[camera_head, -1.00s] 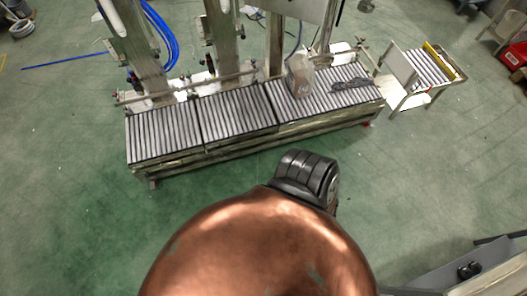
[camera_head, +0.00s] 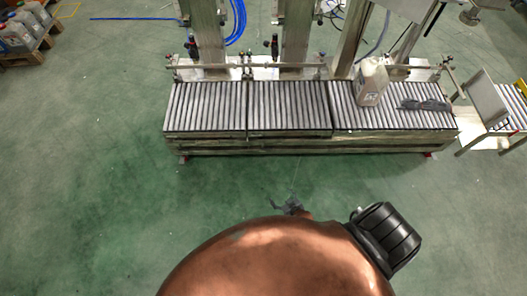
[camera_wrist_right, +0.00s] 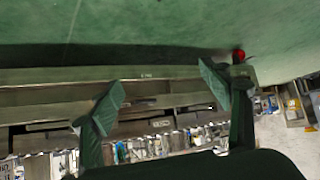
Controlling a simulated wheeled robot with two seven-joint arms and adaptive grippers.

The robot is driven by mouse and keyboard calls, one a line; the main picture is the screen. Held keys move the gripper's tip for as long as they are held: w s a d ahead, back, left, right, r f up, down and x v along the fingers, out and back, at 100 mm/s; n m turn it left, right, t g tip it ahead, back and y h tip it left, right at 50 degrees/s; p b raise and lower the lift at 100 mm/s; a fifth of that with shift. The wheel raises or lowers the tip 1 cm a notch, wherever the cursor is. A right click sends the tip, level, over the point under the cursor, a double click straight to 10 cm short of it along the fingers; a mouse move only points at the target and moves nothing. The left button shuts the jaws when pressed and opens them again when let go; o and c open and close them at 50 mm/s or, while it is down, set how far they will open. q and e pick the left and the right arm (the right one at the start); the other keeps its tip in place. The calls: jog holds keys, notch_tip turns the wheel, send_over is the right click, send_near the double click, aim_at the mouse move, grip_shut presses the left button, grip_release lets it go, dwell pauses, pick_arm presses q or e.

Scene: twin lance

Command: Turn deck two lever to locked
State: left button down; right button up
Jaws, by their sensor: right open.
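No lever marked as deck two can be made out. The roller conveyor (camera_head: 290,106) has three roller sections side by side. Small dark fittings with red tops stand behind it, one at the left (camera_head: 193,47) and one near the middle section (camera_head: 275,46); I cannot tell if either is the lever. My right gripper (camera_head: 288,206) shows small in the head view, in front of the conveyor and apart from it. In the right wrist view its two fingers (camera_wrist_right: 162,96) are spread, with nothing between them. My left gripper is out of view.
A pale jerrycan (camera_head: 371,82) and a dark grey item (camera_head: 427,105) are on the right section. Several containers (camera_head: 30,30) stand on a pallet at upper left. The green floor before the conveyor is clear.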

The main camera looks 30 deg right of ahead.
jog(key=w+d+f+m+t+h+b, duration=0.1)
jog(key=w+t+b, duration=0.1)
jog(key=w+b, duration=0.45)
jog(key=w+d+f+m+t+h+b, duration=0.15)
jog(key=w+b, duration=0.25)
jog(key=w, duration=0.5)
jog(key=m+t+h+b, duration=0.2)
jog(key=m+h+b, duration=0.3)
jog(key=b, duration=0.6)
send_near(267, 149)
jog(key=w+f+n+h, duration=0.1)
jog(key=w+f+n, duration=0.1)
jog(key=w, duration=0.1)
jog(key=shift+m+h, duration=0.25)
jog(key=b+x, duration=0.1)
jog(key=x, duration=0.4)
jog(key=b+x, duration=0.1)
jog(key=x, duration=0.2)
jog(key=shift+s+d+r+b, duration=0.2)
jog(key=shift+d+r+b, duration=0.05)
jog(key=shift+r+b, duration=0.15)
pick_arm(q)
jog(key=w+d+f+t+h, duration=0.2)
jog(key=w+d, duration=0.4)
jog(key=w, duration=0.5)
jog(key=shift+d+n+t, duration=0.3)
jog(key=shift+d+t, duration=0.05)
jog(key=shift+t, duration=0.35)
pick_arm(e)
jog(key=shift+c, duration=0.7)
